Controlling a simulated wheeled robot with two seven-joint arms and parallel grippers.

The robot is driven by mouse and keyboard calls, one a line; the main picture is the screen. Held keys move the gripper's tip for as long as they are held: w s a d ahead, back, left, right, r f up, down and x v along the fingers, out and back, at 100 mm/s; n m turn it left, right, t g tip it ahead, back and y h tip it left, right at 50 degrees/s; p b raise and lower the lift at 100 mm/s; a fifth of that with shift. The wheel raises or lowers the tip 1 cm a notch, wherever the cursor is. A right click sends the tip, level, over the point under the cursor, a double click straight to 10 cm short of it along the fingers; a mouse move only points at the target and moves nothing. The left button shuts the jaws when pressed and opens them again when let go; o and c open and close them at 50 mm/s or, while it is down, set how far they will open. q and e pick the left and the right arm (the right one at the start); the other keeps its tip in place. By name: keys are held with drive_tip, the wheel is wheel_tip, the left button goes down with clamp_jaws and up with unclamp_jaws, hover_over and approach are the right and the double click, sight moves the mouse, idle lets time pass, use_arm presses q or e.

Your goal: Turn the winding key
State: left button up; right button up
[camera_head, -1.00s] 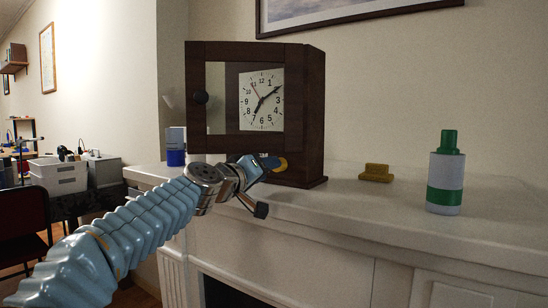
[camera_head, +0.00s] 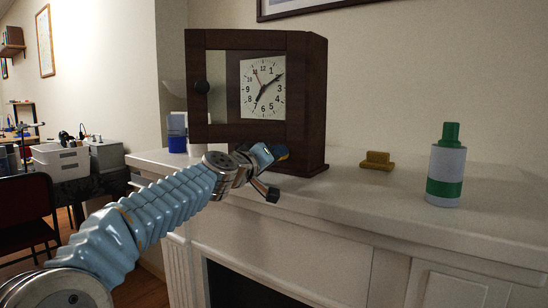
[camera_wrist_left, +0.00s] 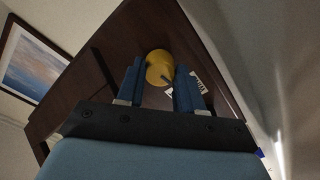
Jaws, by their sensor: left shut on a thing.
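The dark wooden clock (camera_head: 307,95) stands on the mantel, its glazed front door showing a white dial (camera_head: 263,87). A yellow, round-ended piece, which looks like the winding key (camera_wrist_left: 158,66), shows at the clock's wooden front in the left wrist view. My left gripper (camera_head: 278,157) is at the lower front of the clock, below the dial. Its two blue fingers (camera_wrist_left: 155,86) stand either side of the yellow piece and are shut on it. In the head view the gripper largely hides the key. My right gripper is out of view.
A yellow stepped block (camera_head: 376,161) and a white bottle with green cap and band (camera_head: 446,165) stand on the mantel (camera_head: 400,205) to the right. A blue-and-white container (camera_head: 177,132) is left of the clock.

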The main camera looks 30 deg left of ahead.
use_arm(q)
drive_tip(key=m+b, duration=0.2)
drive_tip(key=m, duration=0.1)
drive_tip(key=shift+f+b, duration=0.25)
drive_tip(key=shift+b, duration=0.15)
drive_tip(key=m+b, duration=0.2)
drive_tip(key=m, duration=0.1)
drive_tip(key=shift+r+m+b, duration=0.1)
drive_tip(key=shift+m+b, duration=0.6)
drive_tip(key=shift+a, duration=0.1)
drive_tip(key=shift+r, duration=0.1)
drive_tip(key=o, duration=0.8)
drive_tip(key=shift+c, duration=0.2)
